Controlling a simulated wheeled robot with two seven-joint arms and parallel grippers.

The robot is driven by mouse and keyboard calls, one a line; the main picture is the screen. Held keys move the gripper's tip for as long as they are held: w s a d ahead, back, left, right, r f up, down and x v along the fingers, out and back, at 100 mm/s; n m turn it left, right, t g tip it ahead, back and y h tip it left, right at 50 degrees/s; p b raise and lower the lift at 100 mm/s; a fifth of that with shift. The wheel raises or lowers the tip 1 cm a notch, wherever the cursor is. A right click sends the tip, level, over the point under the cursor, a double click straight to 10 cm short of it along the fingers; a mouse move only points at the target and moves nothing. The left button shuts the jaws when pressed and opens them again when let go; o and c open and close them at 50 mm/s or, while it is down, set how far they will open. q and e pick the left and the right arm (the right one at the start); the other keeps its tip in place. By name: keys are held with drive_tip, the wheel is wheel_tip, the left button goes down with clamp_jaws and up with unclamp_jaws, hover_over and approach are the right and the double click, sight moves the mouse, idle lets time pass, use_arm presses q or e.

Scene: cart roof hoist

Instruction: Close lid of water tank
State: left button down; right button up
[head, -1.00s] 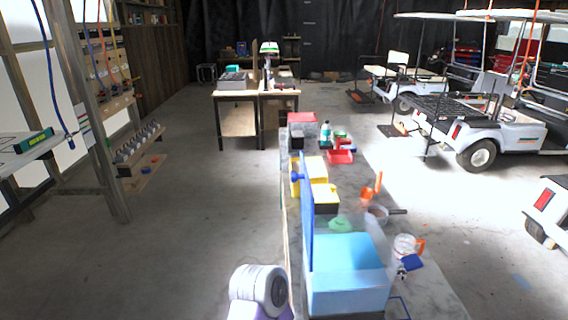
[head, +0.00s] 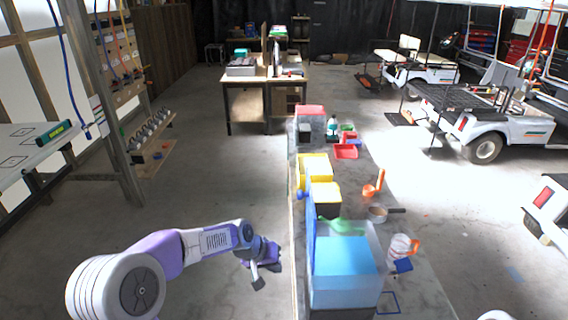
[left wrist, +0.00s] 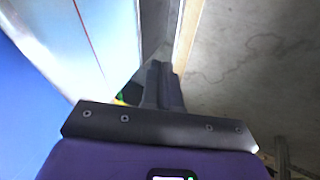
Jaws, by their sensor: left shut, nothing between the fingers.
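The water tank (head: 345,272) is a light blue box with clear upper walls, on the near part of the long bench. Its blue lid (head: 310,238) stands upright along the tank's left side, seen nearly edge-on, so the tank top is open. My left gripper (head: 264,278) is left of the lid and the bench edge, apart from both, and empty. In the left wrist view, its dark fingers (left wrist: 163,86) are together, with a blue surface (left wrist: 28,115), likely the lid, at the left. My right gripper is not in view.
A yellow bin (head: 315,170), a pan (head: 379,213), a clear jug with an orange handle (head: 402,247) and an orange scoop (head: 373,186) are on the bench (head: 420,295). The floor (head: 215,195) left of the bench is clear. Carts stand at the right.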

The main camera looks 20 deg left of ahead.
use_arm(q)
drive_tip(key=s+a+r+t+p, duration=0.1)
drive_tip(key=s+a+r+p, duration=0.15)
drive_tip(key=r, duration=1.45)
drive_tip(key=s+a+r+t+p, duration=0.1)
drive_tip(key=a+r+p, duration=0.15)
drive_tip(key=r, duration=1.35)
drive_tip(key=w+d+f, duration=0.6)
drive_tip(key=d+f, duration=0.1)
drive_tip(key=shift+d+f+p, duration=0.3)
drive_tip(key=shift+d+p, duration=0.05)
drive_tip(key=shift+p, duration=0.05)
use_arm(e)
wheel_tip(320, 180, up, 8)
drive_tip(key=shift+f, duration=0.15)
